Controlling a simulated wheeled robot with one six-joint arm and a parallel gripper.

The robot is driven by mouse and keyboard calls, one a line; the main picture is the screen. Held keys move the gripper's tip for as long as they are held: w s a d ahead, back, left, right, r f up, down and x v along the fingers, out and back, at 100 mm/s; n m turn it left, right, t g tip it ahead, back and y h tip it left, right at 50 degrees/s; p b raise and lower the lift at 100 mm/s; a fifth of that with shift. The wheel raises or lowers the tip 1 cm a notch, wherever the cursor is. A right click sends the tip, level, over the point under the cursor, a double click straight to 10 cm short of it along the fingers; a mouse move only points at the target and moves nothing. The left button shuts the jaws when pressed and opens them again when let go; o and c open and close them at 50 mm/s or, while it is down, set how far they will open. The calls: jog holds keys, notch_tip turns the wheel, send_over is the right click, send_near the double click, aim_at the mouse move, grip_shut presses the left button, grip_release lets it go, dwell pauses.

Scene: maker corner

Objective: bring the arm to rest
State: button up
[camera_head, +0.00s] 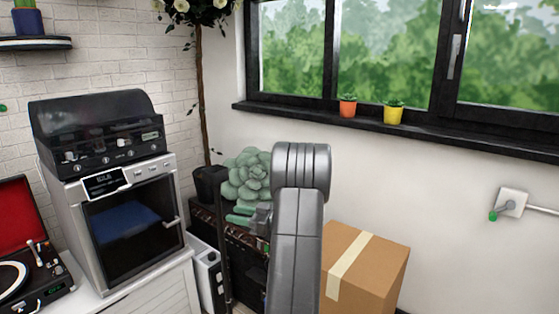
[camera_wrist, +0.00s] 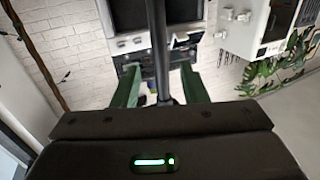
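My arm rises in the middle of the head view, bent at a grey joint, and hides part of what lies behind it. My gripper (camera_wrist: 161,88) shows in the wrist view with two green fingers spread apart. Nothing is held between them. A dark upright bar (camera_wrist: 158,45) crosses the wrist view between the fingers, touching neither; I cannot tell how far off it is. In the head view green finger parts (camera_head: 240,216) show just left of the arm, in front of the dark cabinet.
A cardboard box (camera_head: 371,268) stands right of my arm. A large succulent (camera_head: 246,175) sits behind it. A white oven (camera_head: 134,225) with a dark-lidded machine (camera_head: 98,130) on top and a record player (camera_head: 32,255) are at left. Two small pots stand on the window sill (camera_head: 300,115).

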jog(key=x, duration=0.9)
notch_tip(320, 180, down, 20)
jog(key=b, duration=1.6)
jog(key=p+v, duration=0.3)
jog(key=v, duration=1.1)
jog(key=shift+p, duration=0.4)
jog(key=shift+f, duration=0.1)
